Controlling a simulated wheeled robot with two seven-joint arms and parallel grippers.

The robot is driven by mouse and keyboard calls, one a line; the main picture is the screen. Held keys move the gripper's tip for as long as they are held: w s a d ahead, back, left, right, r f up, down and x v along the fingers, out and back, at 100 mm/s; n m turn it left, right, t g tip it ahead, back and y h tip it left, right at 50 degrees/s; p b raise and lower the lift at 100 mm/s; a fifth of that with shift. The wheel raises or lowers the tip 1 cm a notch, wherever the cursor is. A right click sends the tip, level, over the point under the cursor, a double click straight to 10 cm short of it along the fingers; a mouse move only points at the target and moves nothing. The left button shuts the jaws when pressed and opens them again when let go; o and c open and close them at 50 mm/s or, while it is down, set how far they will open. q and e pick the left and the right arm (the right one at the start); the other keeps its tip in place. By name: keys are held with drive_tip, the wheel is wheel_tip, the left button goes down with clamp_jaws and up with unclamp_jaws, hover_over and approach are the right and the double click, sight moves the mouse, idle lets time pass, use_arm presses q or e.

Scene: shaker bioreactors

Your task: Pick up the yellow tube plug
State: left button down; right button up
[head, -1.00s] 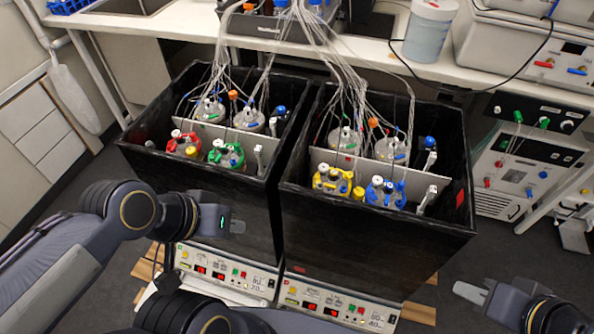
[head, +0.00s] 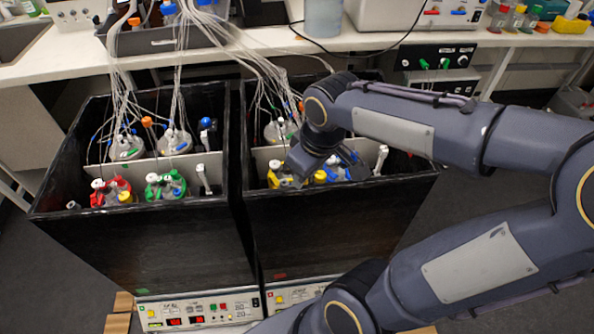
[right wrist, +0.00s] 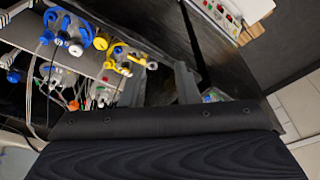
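In the head view the yellow tube plug (head: 320,177) shows beside the yellow-capped bioreactor (head: 277,174) in the right black box, partly covered by my right gripper. My right gripper (head: 297,176) reaches in from the right, just above these yellow parts. In the right wrist view its two grey fingers (right wrist: 160,86) are spread, with nothing seen between them. My left gripper is not in view.
A blue-capped bioreactor (head: 345,166) stands to the right, partly behind my arm; it also shows in the right wrist view (right wrist: 68,30). The left black box (head: 140,245) holds red-capped (head: 111,191) and green-capped (head: 166,185) bioreactors. Thin tubes (head: 250,60) hang over both boxes.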

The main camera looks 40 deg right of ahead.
drive_tip(key=w+d+f+n+g+h+b, duration=0.1)
drive_tip(key=w+d+f+n+h+b, duration=0.25)
drive_tip(key=w+f, duration=0.4)
drive_tip(key=w+d+f+n+g+h+b, duration=0.2)
drive_tip(key=w+d+f+n+h, duration=0.1)
drive_tip(key=w+d+f, duration=0.4)
drive_tip(key=f, duration=0.2)
drive_tip(key=w+d+f, duration=0.1)
drive_tip(key=f, duration=0.1)
drive_tip(key=w+f+b, duration=0.1)
drive_tip(key=f, duration=0.1)
drive_tip(key=shift+d, duration=0.2)
drive_tip(key=shift+r+t, duration=0.1)
drive_tip(key=shift+t, duration=0.2)
clamp_jaws()
